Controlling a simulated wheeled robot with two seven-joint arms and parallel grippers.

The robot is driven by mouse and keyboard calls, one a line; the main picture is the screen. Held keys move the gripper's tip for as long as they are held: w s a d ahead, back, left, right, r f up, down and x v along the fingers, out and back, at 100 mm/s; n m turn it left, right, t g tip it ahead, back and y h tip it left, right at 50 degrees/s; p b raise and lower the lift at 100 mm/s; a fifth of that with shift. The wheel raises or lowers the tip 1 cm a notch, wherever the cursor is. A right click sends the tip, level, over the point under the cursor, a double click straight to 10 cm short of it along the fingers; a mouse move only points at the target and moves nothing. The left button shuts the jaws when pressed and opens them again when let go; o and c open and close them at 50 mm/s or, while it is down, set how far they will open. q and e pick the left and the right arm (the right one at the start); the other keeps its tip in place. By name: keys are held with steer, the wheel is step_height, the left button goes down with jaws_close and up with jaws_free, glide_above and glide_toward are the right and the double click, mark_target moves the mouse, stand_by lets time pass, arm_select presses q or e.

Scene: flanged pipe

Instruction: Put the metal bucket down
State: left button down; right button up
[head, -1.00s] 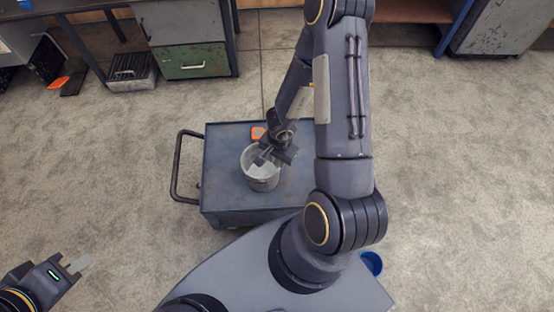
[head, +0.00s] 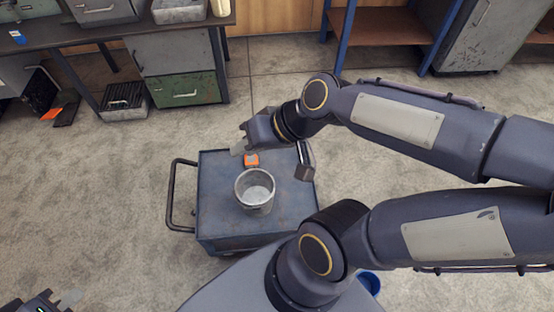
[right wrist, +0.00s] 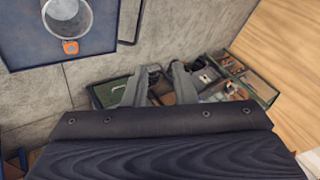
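The metal bucket (head: 256,191) stands upright on the blue cart top (head: 215,212) in the head view, with its open mouth up. It also shows at the top left of the right wrist view (right wrist: 68,17), cut by the frame edge. My right gripper (head: 238,149) is above the cart's far edge, beyond the bucket and apart from it. In the right wrist view its two fingers (right wrist: 162,70) are spread with nothing between them. My left gripper (head: 70,298) is at the bottom left corner of the head view, partly cut off; its opening is unclear.
A small orange object (head: 251,160) lies on the cart behind the bucket. The cart's handle (head: 180,195) is on its left. A workbench with a green drawer (head: 188,90) stands at the back. A blue container (head: 369,282) is on the floor at right.

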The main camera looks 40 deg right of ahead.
steer(key=s+d+n+h, duration=0.1)
steer(key=s+d, duration=0.1)
steer(key=s, duration=0.4)
steer(key=shift+h, duration=0.3)
steer(key=shift+d, duration=0.1)
step_height(320, 180, up, 4)
steer(key=p, duration=0.4)
steer(key=shift+r+p, duration=0.25)
steer(key=shift+p, duration=0.05)
